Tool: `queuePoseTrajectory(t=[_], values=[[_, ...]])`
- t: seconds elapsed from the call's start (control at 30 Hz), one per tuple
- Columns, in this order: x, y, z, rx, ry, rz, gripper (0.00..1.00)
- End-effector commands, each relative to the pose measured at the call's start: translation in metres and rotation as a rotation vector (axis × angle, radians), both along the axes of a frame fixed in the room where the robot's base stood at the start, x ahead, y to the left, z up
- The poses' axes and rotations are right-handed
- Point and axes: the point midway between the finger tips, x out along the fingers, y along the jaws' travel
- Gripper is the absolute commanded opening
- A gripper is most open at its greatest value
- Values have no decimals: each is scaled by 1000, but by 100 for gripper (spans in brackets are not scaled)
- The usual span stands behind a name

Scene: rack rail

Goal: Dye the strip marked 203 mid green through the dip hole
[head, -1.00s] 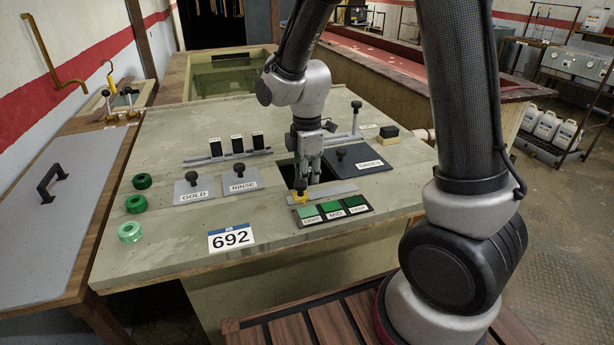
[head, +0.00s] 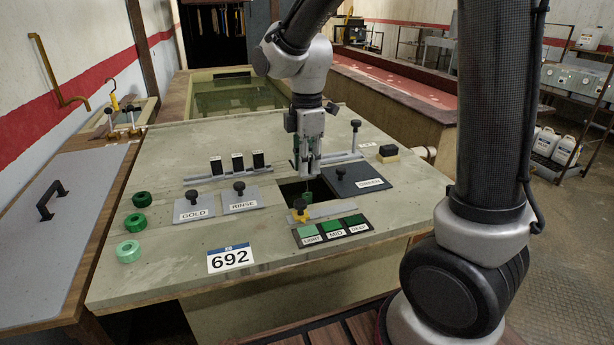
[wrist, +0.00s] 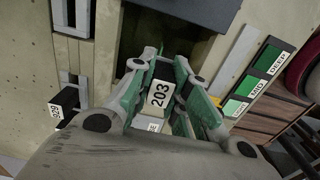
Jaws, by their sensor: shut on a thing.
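My gripper (head: 308,172) is shut on the strip marked 203 (wrist: 159,94), whose white label shows between the fingers in the wrist view. The gripper points down over the dark open dip hole (head: 290,190), which also shows in the wrist view (wrist: 160,35). A small green piece hangs below the fingertips at the hole; I cannot tell how much of the strip is green. The dark lid marked GREEN (head: 352,186) lies right of the hole. A shade card (head: 331,233) marked LIGHT, MID and DEEP lies in front of it.
Lids marked GOLD (head: 194,210) and RINSE (head: 241,206) lie left of the hole. Several black tagged pieces stand in a rail (head: 205,178) behind them. Green rings (head: 128,251) sit at the left; the front is mostly clear.

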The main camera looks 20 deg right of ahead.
Motion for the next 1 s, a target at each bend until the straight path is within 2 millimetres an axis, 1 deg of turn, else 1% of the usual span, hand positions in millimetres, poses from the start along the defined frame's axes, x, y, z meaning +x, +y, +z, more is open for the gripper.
queuePoseTrajectory(t=[0.1,0.5,0.73,1.0], values=[[1,0,17,2,-4,0,0],[0,0,68,1,-3,0,0],[0,0,84,1,-2,0,0],[0,0,88,0,0,0,0]])
